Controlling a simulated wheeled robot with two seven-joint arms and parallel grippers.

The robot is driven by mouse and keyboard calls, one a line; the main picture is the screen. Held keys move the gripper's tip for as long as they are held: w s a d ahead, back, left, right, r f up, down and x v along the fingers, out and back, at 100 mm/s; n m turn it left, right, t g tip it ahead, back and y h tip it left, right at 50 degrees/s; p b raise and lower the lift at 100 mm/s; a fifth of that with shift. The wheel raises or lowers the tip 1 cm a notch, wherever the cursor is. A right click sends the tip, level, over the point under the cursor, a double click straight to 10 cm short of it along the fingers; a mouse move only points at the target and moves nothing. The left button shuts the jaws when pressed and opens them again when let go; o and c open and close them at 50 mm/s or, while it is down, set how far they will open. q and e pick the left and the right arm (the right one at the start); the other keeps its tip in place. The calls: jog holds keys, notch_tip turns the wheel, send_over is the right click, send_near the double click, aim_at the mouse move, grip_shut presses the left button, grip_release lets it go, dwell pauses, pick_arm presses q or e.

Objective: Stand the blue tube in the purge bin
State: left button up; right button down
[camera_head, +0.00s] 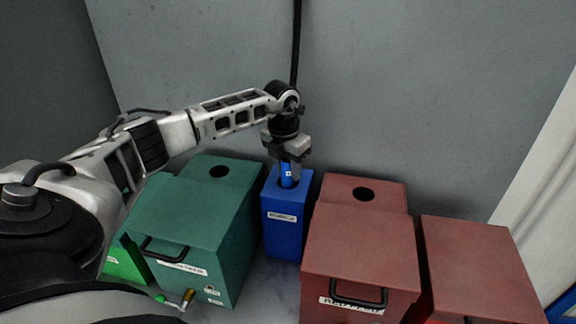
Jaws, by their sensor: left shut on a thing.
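My left gripper (288,160) points down above the tall blue bin (285,222) in the middle, which carries a white label too small to read surely. The gripper is shut on the blue tube (287,172), which is upright at the bin's top opening. The tube's lower end is hidden, and I cannot tell how deep it is in the opening. My right gripper is not in view.
A teal box (198,228) with a round hole and a handle stands left of the blue bin. Dark red boxes (362,240) (478,265) stand to the right. A grey wall (400,90) is close behind. A green bin (122,262) is at lower left.

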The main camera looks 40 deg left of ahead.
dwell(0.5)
pick_arm(q)
jog(key=shift+f, duration=0.6)
dwell(0.3)
jog(key=o, duration=1.2)
notch_tip(320, 180, up, 16)
jog(key=s, duration=0.1)
jog(key=shift+s, duration=0.4)
jog(key=shift+s+d+f, duration=0.1)
jog(key=shift+f, duration=0.05)
